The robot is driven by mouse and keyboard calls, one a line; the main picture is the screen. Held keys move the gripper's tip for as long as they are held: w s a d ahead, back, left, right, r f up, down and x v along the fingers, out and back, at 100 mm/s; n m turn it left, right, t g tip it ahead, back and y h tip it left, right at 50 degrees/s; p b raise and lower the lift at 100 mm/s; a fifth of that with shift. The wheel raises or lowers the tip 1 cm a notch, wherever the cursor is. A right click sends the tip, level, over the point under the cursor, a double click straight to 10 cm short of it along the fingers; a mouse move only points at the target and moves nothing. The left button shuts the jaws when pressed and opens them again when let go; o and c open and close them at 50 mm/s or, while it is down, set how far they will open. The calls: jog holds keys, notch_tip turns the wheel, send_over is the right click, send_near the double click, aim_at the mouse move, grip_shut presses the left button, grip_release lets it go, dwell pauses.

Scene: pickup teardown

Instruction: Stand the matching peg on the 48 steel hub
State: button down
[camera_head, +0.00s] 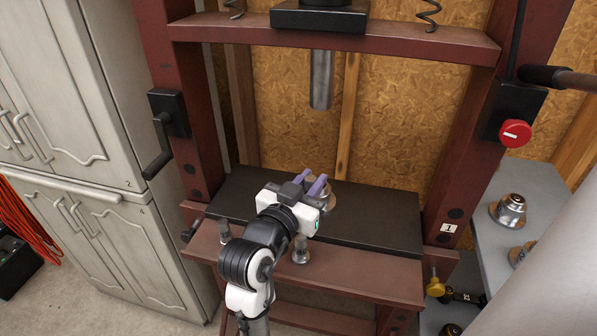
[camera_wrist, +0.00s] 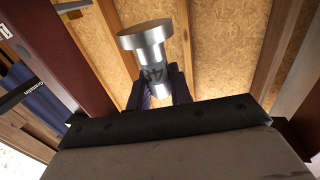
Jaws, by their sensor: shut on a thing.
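My gripper (camera_head: 312,184), with purple fingers, is over the dark press bed (camera_head: 372,222).
Two small metal pegs stand on the front red beam, one at left (camera_head: 224,231) and one right of my arm (camera_head: 301,251). The press ram (camera_head: 321,80) hangs above the bed. A hub (camera_head: 511,210) and another (camera_head: 521,254) sit on the grey side table (camera_head: 546,190). The bed's right side is clear.

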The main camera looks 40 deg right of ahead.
jog(key=shift+w, duration=0.1)
jog(key=shift+w+d+f, duration=0.2)
jog(key=shift+w+d, duration=1.35)
jog(key=shift+d, duration=0.25)
jog(key=shift+w+d+f, duration=0.2)
jog(key=shift+w+d, duration=1.3)
jog(key=shift+d, duration=0.3)
jog(key=shift+w+d+f, duration=0.15)
jog(key=shift+d, duration=0.05)
jog(key=shift+f+b, duration=0.65)
jog(key=shift+b, duration=0.15)
jog(key=shift+f, duration=0.15)
jog(key=c, duration=1.2)
grip_release()
